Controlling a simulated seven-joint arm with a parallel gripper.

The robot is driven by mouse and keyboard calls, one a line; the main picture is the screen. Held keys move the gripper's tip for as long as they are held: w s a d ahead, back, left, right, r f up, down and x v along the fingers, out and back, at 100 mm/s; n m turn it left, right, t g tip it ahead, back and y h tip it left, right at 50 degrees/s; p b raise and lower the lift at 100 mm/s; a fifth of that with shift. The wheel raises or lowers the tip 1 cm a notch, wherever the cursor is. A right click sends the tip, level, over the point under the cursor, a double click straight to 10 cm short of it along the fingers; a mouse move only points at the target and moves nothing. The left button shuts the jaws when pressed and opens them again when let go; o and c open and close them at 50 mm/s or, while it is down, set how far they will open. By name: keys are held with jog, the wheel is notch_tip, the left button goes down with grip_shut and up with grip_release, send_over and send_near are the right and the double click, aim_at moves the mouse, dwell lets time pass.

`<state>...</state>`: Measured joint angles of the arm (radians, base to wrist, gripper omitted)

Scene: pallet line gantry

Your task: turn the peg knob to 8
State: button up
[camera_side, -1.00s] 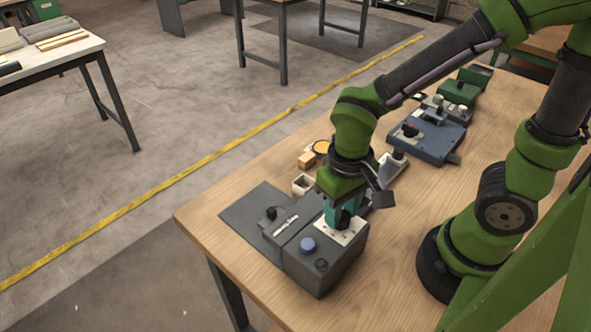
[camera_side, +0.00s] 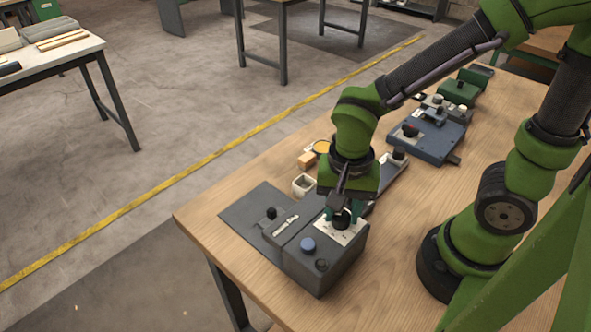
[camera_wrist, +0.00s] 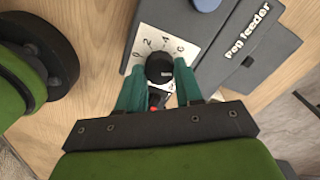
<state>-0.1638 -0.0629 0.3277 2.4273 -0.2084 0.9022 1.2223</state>
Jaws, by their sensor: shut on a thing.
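The black peg knob (camera_wrist: 158,66) stands on a white dial plate (camera_wrist: 172,27) on the dark grey peg feeder (camera_side: 325,270). In the side view my gripper (camera_side: 342,217) comes down over the dial from above.
A blue-grey box (camera_side: 435,140) is farther back.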

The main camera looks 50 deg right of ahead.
aim_at(342, 215)
jog(key=shift+m, duration=0.3)
jog(key=o, duration=1)
jog(key=shift+o, duration=0.2)
notch_tip(342, 215, up, 17)
jog(key=w+d+f+n+t+y, duration=0.2)
jog(key=d+n+t, duration=0.5)
jog(key=d+n, duration=0.1)
jog(key=shift+d, duration=0.3)
